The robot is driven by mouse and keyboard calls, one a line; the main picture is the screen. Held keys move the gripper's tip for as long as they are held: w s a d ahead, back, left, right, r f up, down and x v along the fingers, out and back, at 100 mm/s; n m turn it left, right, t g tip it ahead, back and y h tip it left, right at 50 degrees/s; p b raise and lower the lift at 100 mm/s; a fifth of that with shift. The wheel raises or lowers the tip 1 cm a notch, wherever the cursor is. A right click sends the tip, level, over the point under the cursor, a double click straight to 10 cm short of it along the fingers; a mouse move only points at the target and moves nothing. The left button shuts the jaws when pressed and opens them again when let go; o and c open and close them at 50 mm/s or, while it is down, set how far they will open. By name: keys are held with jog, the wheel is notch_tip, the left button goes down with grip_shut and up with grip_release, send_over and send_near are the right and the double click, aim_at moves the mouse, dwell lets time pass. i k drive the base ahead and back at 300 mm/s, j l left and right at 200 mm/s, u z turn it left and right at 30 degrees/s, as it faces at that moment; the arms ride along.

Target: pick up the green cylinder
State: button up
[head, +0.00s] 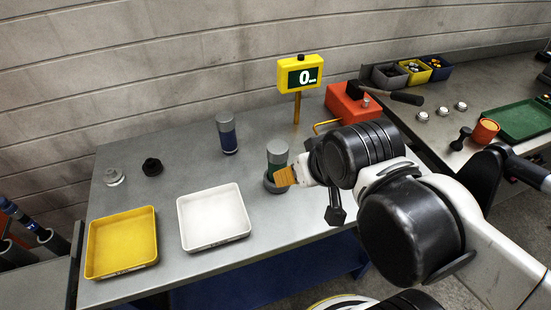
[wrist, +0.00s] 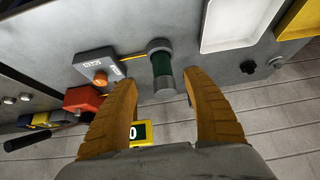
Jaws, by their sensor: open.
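In the wrist view the cylinder (wrist: 163,68) shows ahead of the gap between the two orange fingers of my gripper (wrist: 160,80). The fingers are spread apart and nothing is held. I cannot tell whether a finger touches the cylinder.
A blue cylinder (head: 228,138) stands behind. A white tray (head: 183,225) and a yellow tray (head: 93,255) lie to the left, with a black nut (head: 152,167) behind them. A yellow display (head: 300,73) stands at the back, near a red box (head: 352,103).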

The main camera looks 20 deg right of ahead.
aim_at(272, 168)
jog(key=j, duration=0.65)
jog(key=k+j+z, duration=0.1)
jog(key=j, duration=0.55)
jog(key=k+j, duration=0.1)
jog(key=j, duration=0.55)
